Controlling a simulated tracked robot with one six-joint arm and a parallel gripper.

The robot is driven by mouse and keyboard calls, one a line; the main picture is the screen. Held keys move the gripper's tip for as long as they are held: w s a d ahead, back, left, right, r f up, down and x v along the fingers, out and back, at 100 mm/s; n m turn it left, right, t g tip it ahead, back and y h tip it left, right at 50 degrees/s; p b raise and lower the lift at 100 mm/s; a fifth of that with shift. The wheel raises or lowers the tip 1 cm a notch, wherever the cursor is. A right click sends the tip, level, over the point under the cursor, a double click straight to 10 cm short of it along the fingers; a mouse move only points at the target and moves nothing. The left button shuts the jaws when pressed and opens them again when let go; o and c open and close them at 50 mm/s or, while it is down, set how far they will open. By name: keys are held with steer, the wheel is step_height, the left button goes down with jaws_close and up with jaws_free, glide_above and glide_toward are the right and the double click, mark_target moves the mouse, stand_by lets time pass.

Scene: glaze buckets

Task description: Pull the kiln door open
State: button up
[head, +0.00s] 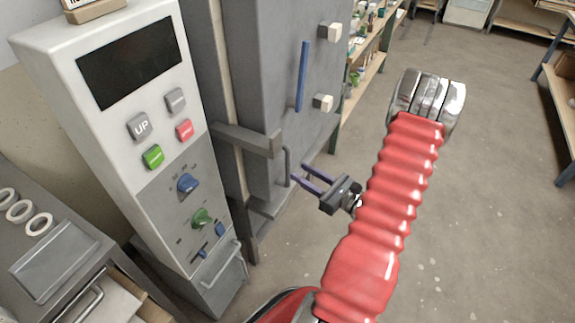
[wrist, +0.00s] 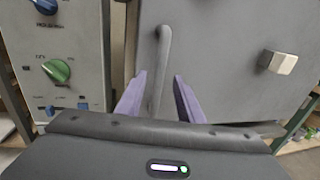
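The kiln door (head: 275,75) is a tall grey panel right of the control panel, and it looks closed. A grey vertical bar handle (head: 287,167) sits low on it. My gripper (head: 299,173) is open, with its two purple fingers pointing at the handle from the right in the head view. In the wrist view, the handle (wrist: 161,60) shows between the spread fingers of my gripper (wrist: 160,78), in front of the grey door (wrist: 220,50). I cannot tell whether the fingertips reach around the handle; no grip on it shows.
A grey latch bar (head: 250,139) juts across the door edge above the handle. The control panel (head: 110,110) stands left. Pale plugs (head: 323,102) and a blue bar (head: 302,75) stick out of the door. Shelves (head: 365,70) stand behind; the floor (head: 490,200) at right is clear.

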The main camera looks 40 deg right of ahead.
mark_target(288, 165)
steer(key=shift+w+a, duration=0.15)
steer(key=shift+w, duration=1)
steer(key=shift+w+a, duration=0.2)
steer(key=shift+w, duration=0.9)
steer(key=shift+w+a, duration=0.15)
steer(key=shift+w, duration=1)
steer(key=shift+c, duration=0.6)
jaws_close()
